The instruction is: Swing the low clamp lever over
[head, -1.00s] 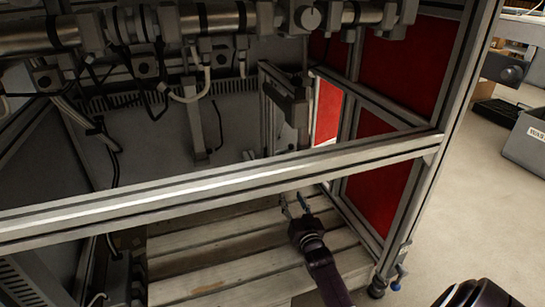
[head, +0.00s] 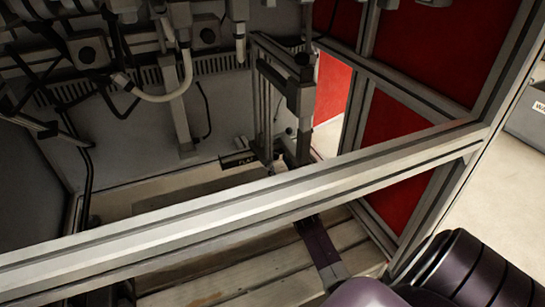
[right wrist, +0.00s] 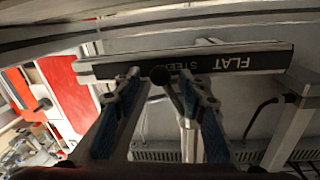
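The right wrist view shows a dark round knob (right wrist: 161,76) on a thin stem, which looks like the lever end. It sits in front of a bar (right wrist: 240,63) lettered "FLAT STEEL". My right gripper (right wrist: 160,88) has its two blue-padded fingers apart, one on each side of the knob, with a gap showing. In the head view my right arm reaches in under the front rail, which hides much of the gripper. The lever cannot be made out clearly there. My left gripper is not in view.
An aluminium front rail (head: 230,208) crosses the head view above my right forearm. Red panels (head: 432,55) and frame posts close the right side. Pipes and cables (head: 165,95) hang at the upper left. Wooden slats (head: 220,284) lie below. A grey bin (head: 527,118) stands outside.

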